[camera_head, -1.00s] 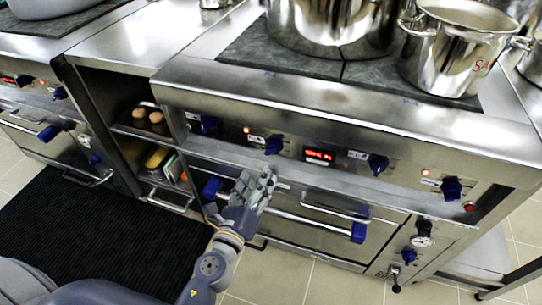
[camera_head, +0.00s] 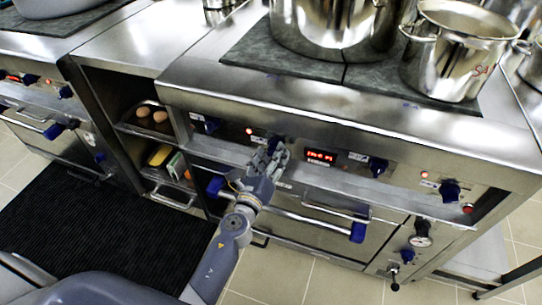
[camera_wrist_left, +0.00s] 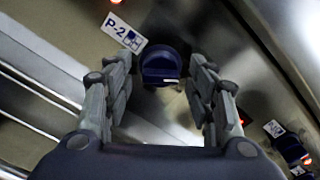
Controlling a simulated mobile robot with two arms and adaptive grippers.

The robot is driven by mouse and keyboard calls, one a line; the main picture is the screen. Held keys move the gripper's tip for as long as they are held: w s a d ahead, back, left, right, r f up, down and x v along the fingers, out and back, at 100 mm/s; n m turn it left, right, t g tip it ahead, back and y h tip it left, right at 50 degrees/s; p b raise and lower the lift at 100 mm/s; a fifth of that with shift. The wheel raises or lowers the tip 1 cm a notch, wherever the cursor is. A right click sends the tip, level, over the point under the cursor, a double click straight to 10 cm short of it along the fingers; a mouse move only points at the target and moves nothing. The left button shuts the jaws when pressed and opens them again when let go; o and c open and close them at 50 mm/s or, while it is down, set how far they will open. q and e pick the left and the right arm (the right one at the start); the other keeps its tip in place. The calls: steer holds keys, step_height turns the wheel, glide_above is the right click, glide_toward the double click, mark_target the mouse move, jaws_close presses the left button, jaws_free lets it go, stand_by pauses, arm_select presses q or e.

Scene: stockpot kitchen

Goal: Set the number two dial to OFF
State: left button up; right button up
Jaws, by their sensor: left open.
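The number two dial is a blue knob (camera_wrist_left: 161,66) beside a white "P-2" label (camera_wrist_left: 124,33) in the left wrist view. In the head view the dial (camera_head: 276,141) shows on the stove's front panel, partly covered by my fingers. My left gripper (camera_head: 271,158) is open in front of the panel. In the left wrist view its fingers (camera_wrist_left: 160,88) stand left and right of the dial's lower part, with gaps to both sides. I cannot tell how deep they reach around it. My right gripper is not in view.
More blue dials sit along the panel, one at left (camera_head: 207,124) and others at right (camera_head: 378,166) (camera_head: 450,191). A red digital display (camera_head: 320,156) is right of my gripper. An oven door handle (camera_head: 305,217) runs below. Steel pots (camera_head: 440,60) stand on the stovetop.

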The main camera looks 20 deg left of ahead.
arm_select(q)
steer(key=c, duration=1.1)
steer(key=shift+n, duration=0.3)
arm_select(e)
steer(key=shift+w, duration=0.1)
arm_select(q)
steer(key=n, duration=1)
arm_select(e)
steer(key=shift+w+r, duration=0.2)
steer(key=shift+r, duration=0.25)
arm_select(q)
steer(key=shift+n, duration=0.3)
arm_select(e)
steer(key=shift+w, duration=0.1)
